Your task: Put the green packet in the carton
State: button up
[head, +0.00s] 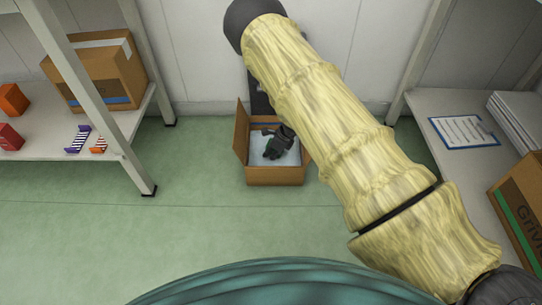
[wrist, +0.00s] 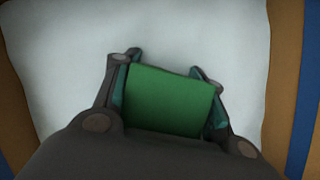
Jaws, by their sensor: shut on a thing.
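The green packet (wrist: 168,100) is between the two fingers of my gripper (wrist: 168,88) in the wrist view, and the fingers are shut on it. In the head view my gripper (head: 273,150) is small and dark, over the open carton (head: 275,177). The packet is hard to make out there. The carton stands on the floor with a flap raised on its left side. Its pale bottom (wrist: 60,50) fills most of the wrist view, with brown walls at both sides. I cannot tell whether the packet touches the bottom.
A shelf (head: 60,150) at left holds a closed box (head: 103,75), red and orange boxes and striped packets. A shelf (head: 455,110) at right holds a clipboard (head: 464,132), papers and a box (head: 522,205). The green floor (head: 80,225) around the carton is clear.

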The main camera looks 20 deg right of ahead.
jog(key=shift+f, duration=0.3)
jog(key=shift+f, duration=0.15)
jog(key=o, duration=1)
jog(key=p+v, duration=0.7)
jog(key=v, duration=0.5)
